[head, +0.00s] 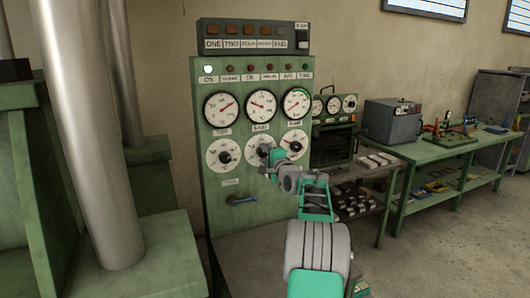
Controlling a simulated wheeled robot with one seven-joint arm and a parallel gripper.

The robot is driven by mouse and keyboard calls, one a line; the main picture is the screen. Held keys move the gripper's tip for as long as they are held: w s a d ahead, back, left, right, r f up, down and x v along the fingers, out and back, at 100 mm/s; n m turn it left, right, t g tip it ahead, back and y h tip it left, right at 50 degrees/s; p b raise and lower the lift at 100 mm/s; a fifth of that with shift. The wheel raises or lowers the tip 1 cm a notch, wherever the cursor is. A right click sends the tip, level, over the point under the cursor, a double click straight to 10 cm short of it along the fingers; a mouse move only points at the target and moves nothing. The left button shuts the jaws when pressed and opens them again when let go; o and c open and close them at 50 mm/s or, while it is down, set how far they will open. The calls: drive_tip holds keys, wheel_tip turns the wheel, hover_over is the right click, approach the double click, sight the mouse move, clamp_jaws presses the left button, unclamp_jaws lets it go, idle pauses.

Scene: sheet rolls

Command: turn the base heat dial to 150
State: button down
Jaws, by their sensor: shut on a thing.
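A green control panel (215,205) carries a row of three round gauges with a row of three round white dials below. The base heat dial (253,152) is the middle one, under the middle gauge (261,104) and its label. My gripper (270,158) reaches in from the lower right, in front of this dial, and is shut on its knob. The gripper covers the knob and the dial's right part, so its setting cannot be read. The left dial (222,153) and right dial (295,142) show dark knobs.
Small lamps and a labelled switch box (255,36) are above the gauges. A smaller gauge unit (334,104) and a green workbench (440,152) stand to the right. A grey pillar (95,130) stands at left.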

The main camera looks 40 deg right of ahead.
drive_tip(key=m+p, duration=0.2)
drive_tip(key=m, duration=0.2)
drive_tip(key=shift+r+m, duration=0.1)
drive_tip(key=shift+m, duration=0.2)
drive_tip(key=m+p, duration=0.4)
drive_tip(key=m, duration=0.4)
drive_tip(key=shift+m+p, duration=1)
drive_tip(key=shift+m, duration=1)
drive_tip(key=c, duration=0.9)
unclamp_jaws()
